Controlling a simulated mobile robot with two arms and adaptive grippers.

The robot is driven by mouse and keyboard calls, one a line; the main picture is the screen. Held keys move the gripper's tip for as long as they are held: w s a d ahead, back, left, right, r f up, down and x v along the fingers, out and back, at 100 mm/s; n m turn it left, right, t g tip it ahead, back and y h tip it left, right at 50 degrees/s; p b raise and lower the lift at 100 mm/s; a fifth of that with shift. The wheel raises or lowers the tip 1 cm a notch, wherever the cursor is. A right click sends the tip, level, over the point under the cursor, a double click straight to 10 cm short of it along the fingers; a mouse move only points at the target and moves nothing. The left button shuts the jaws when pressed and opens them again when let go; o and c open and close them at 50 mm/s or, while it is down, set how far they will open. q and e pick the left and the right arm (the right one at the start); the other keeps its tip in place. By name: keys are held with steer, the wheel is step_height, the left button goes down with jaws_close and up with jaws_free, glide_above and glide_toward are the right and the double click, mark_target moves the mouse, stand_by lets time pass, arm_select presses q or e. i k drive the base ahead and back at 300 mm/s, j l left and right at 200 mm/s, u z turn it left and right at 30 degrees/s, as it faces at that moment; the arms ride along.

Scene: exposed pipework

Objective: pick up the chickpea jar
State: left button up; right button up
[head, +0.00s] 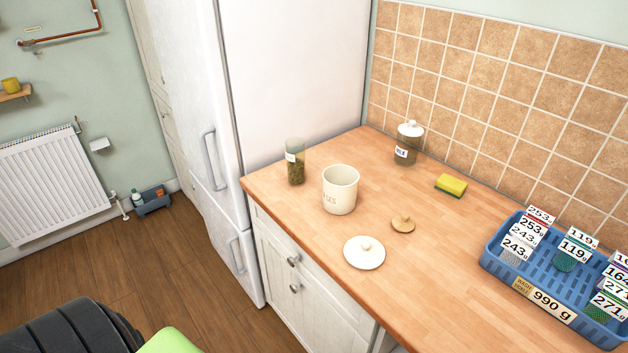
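Three jars stand on the wooden worktop, and I cannot tell for sure which holds chickpeas. A tall open glass jar (295,168) with greenish-brown contents and a white label stands near the left edge by the fridge. A glass jar with a white knobbed lid (408,147) and a small label stands near the tiled wall. A cream ceramic pot (340,192) with lettering stands open between them, nearer the front edge. The labels are too small to read fully. Neither of my grippers is in view.
On the worktop (420,285) lie a white round lid (364,253), a small wooden lid (402,225) and a yellow-green sponge (451,185). A blue basket (497,262) of tagged items fills the right side. The tall white fridge (290,75) borders the left end.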

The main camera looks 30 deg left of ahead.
mark_target(296, 163)
steer(key=u, duration=0.9)
steer(key=k+z, duration=0.1)
steer(key=z, duration=0.15)
